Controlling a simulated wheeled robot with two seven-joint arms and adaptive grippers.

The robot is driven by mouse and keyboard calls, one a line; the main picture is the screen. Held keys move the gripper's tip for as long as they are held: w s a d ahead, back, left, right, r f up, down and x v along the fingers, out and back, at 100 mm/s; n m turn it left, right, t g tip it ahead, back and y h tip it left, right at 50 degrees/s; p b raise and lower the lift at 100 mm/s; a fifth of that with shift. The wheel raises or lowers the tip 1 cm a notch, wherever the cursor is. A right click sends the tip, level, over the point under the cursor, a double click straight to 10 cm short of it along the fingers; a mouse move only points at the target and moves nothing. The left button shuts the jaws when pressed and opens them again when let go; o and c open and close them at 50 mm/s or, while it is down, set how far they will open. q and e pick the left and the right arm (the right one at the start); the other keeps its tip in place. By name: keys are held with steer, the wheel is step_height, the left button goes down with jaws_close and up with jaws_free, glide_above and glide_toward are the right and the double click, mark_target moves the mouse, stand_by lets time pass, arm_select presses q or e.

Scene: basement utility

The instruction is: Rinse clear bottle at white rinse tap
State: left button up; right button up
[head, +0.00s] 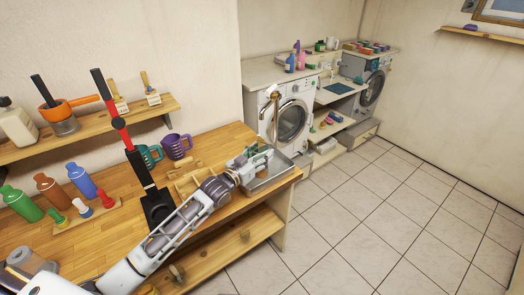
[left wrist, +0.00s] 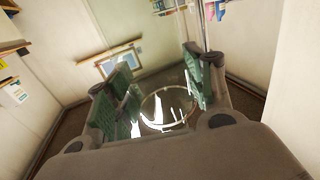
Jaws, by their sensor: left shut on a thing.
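My left gripper (head: 258,160) reaches over the metal sink tray (head: 274,178) at the right end of the wooden bench. It is shut on a see-through thing, which I take for the clear bottle (left wrist: 166,108). In the left wrist view its round rim shows between the green finger pads (left wrist: 163,92); the rest is hard to make out. A brass-coloured tap (head: 273,97) rises behind the sink tray, close to the gripper. I cannot pick out a white tap for certain. My right gripper is not in view.
On the bench (head: 110,232) stand a black-and-red upright tool (head: 120,130), a purple mug (head: 176,147), a teal mug (head: 150,156) and several coloured bottles (head: 82,181). A shelf (head: 92,128) hangs above. Washing machines (head: 288,120) stand beyond; the tiled floor (head: 375,205) is clear.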

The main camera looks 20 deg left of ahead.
arm_select(q)
steer(key=shift+s+r, duration=0.15)
steer(key=shift+s, duration=0.1)
steer(key=shift+w, duration=0.15)
steer(key=w+a+f+b, duration=0.1)
steer(key=w+b, duration=0.2)
steer(key=w, duration=0.3)
steer(key=w+a+f+b, duration=0.2)
steer(key=w+b, duration=0.2)
steer(key=w, duration=0.3)
steer(key=shift+w+a, duration=0.15)
steer(key=shift+a, duration=0.15)
stand_by(1.3)
stand_by(0.6)
